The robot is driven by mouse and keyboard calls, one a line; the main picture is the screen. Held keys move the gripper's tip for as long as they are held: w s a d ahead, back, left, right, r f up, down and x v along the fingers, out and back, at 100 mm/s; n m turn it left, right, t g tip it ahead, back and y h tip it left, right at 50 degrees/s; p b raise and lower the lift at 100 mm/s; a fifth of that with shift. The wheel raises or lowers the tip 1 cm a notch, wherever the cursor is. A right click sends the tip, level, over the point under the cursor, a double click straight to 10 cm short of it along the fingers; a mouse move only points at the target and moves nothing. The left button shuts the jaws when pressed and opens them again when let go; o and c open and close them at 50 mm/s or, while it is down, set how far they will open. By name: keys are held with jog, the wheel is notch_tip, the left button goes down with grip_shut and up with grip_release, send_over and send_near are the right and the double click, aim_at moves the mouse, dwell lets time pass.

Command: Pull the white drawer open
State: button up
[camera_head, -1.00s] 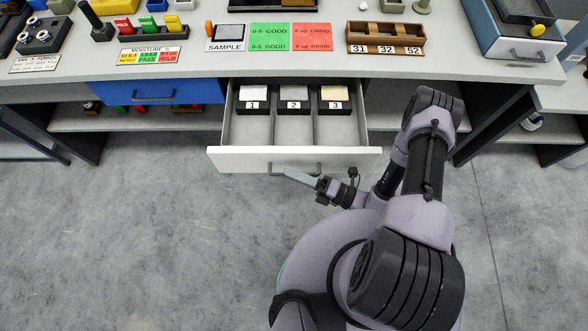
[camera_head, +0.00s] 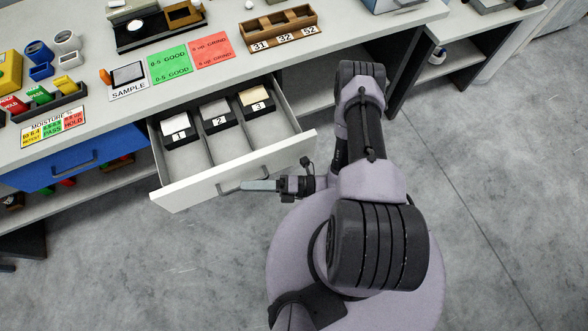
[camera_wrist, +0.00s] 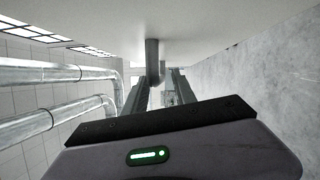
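The white drawer (camera_head: 196,194) stands pulled well out from under the counter in the head view, its inside open to view. It holds black-fronted boxes marked 1, 2 and 3 (camera_head: 220,117) at its back. Its grey bar handle (camera_head: 228,190) is on the front panel. My gripper (camera_head: 243,185) is at the right part of this handle. In the wrist view, the handle (camera_wrist: 153,62) stands out from the pale drawer front (camera_wrist: 205,30), between my two dark fingers (camera_wrist: 158,82). The fingers are apart, and I see no firm grip on the handle.
A closed blue drawer (camera_head: 80,165) is to the left under the same counter (camera_head: 222,77). Signs, a wooden rack (camera_head: 279,30) and several small items stand on top. Dark table legs (camera_head: 404,75) are at the right. The grey floor (camera_head: 480,190) at the right is clear.

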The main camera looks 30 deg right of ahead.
jog(key=p+v, duration=0.1)
jog(key=v, duration=1.4)
jog(key=shift+d, duration=0.25)
jog(key=shift+s, duration=0.15)
jog(key=w+d+r+n+g+h, duration=0.25)
jog(key=r+n+g, duration=0.25)
jog(key=r+n, duration=0.35)
jog(key=w+d+r+n+g+h, duration=0.1)
jog(key=w+r+n+g+h, duration=0.3)
jog(key=r+n, duration=0.5)
jog(key=s+a+r+n+t+h, duration=0.2)
jog(key=a+r+n+h, duration=0.1)
jog(key=r+n, duration=0.2)
jog(key=s+a+r+n+t+h, duration=0.1)
jog(key=a+r+n, duration=0.3)
jog(key=r, duration=0.6)
jog(key=s+a+r+n+t+h, duration=0.2)
jog(key=a+r+n+t+h, duration=0.1)
jog(key=r+n, duration=0.5)
jog(key=shift+s+a+r+t+h+b, duration=0.2)
jog(key=shift+s+t+h+b, duration=0.15)
jog(key=shift+t+h, duration=0.4)
